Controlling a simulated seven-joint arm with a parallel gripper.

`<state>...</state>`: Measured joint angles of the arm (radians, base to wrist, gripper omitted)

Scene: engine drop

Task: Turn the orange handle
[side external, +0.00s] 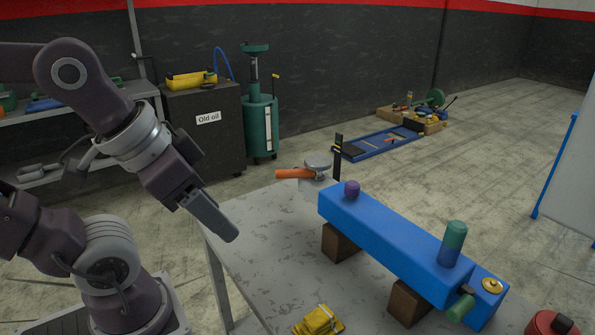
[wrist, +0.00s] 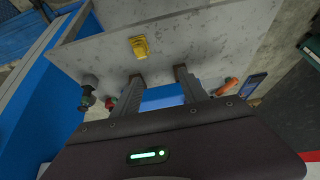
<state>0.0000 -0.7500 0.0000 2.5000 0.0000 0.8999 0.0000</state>
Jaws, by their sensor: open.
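The orange handle (side external: 295,174) sticks out to the left from a grey round fitting (side external: 317,163) at the far end of the table, beside the blue block. It also shows in the wrist view (wrist: 226,87), right of my gripper's fingers.
A long blue block (side external: 385,232) rests on brown supports, with a purple knob (side external: 352,188), a green-blue cylinder (side external: 453,243) and a green handle (side external: 461,307). A yellow object (side external: 318,320) and a red lidded item (side external: 552,325) lie at the front. The grey table's left part (side external: 250,240) is clear.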

